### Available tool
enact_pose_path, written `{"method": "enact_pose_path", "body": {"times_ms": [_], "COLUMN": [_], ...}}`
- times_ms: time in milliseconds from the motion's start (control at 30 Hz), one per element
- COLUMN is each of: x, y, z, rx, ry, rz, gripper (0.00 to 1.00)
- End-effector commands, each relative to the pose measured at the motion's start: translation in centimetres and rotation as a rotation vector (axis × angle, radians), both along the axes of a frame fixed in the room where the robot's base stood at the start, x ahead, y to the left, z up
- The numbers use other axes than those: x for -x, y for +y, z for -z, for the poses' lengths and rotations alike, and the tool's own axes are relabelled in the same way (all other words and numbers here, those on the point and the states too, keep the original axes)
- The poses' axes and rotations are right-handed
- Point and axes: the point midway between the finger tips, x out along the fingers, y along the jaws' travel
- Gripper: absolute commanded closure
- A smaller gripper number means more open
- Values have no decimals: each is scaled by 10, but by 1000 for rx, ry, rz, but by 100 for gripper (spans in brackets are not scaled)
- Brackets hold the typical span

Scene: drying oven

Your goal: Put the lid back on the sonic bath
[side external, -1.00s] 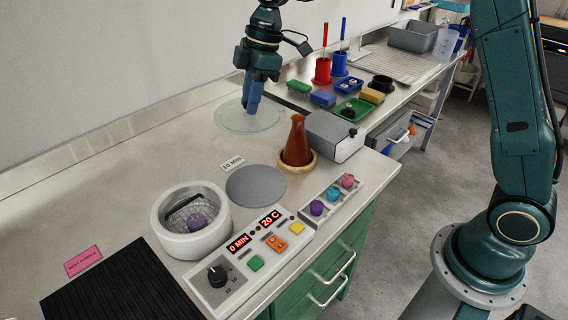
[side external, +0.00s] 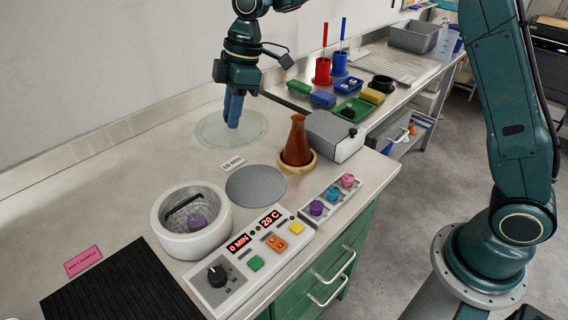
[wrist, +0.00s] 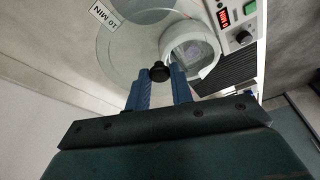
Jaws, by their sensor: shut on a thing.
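The sonic bath (side external: 167,233) is a white round tub, open on top, left of its control panel. A wire basket with a dark handle and a purple item sits inside it. The lid (side external: 208,135) is a clear glass disc, up and behind the bath in the side view. My gripper (side external: 233,124), blue-fingered and pointing down, is shut on the lid's knob. In the wrist view the black knob (wrist: 159,72) shows at the fingertips, and the bath's white rim (wrist: 168,42) shows beyond. The side view does not clearly show the gap under the lid.
A grey disc (side external: 256,186) and a "10 MIN" card (side external: 232,163) lie between lid and bath. An amber flask (side external: 297,140) on a cork ring stands right of them, beside a grey-white box (side external: 335,136). The control panel (side external: 248,262) and black mat (side external: 115,290) flank the bath.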

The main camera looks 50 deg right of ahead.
Motion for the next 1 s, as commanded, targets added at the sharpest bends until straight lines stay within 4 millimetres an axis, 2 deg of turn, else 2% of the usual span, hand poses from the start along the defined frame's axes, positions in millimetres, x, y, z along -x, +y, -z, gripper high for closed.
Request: {"method": "enact_pose_path", "body": {"times_ms": [33, 300, 500, 700, 1000], "x": [0, 3, 10, 12, 12], "y": [15, 88, 126, 140, 140], "z": [4, 28, 41, 46, 48], "rx": [0, 0, 2, 1, 0], "ry": [0, 0, -1, -4, -3], "rz": [-6, -6, -3, 0, 0], "gripper": [100, 100, 100, 100, 100]}}
